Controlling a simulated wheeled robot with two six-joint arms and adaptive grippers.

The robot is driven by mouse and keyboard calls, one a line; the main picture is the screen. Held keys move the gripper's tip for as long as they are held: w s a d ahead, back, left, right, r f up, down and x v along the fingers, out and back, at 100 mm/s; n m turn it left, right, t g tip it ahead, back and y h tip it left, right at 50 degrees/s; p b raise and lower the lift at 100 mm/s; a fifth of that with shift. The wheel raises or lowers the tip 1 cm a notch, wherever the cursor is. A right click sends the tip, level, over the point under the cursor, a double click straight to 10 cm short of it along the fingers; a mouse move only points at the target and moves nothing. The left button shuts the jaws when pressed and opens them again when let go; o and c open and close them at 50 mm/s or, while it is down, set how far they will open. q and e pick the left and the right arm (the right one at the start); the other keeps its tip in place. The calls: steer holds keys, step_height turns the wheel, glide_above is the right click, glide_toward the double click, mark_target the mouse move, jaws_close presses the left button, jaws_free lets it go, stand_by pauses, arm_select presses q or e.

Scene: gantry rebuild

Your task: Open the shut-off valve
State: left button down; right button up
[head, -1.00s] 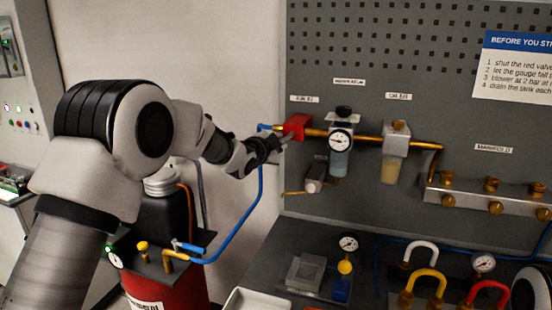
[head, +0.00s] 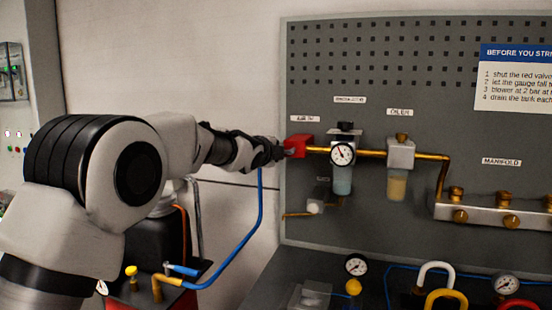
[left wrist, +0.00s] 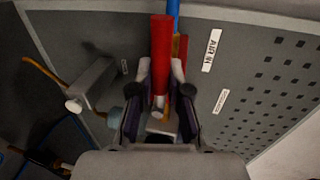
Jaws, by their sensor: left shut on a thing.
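The red handle of the shut-off valve (head: 299,146) sits at the left end of the brass pipe on the grey panel, under the AIR IN label. My left gripper (head: 279,151) reaches it from the left and is shut on it. In the left wrist view the long red handle (left wrist: 161,60) runs between the two fingers of my left gripper (left wrist: 161,92). The fingers hide part of the valve body. My right gripper is not in view.
A gauge (head: 342,154) and an oiler (head: 400,155) hang on the pipe right of the valve. A blue hose (head: 260,205) drops below my left gripper. The bench below holds fittings and a yellow knob (head: 353,287). The wall left of the panel is bare.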

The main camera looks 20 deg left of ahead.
arm_select(q)
steer(key=shift+r, duration=0.25)
steer(key=c, duration=1.1)
jaws_free()
steer(key=shift+c, duration=0.2)
steer(key=shift+w+f, duration=0.15)
steer(key=shift+f, duration=0.05)
steer(key=s, duration=0.4)
steer(key=s+r, duration=0.1)
steer(key=s, duration=0.2)
steer(key=s+r, duration=0.1)
steer(key=s, duration=0.3)
steer(key=shift+s+a+r, duration=0.15)
steer(key=shift+s+a, duration=0.1)
steer(key=shift+s, duration=0.1)
steer(key=shift+r, duration=0.1)
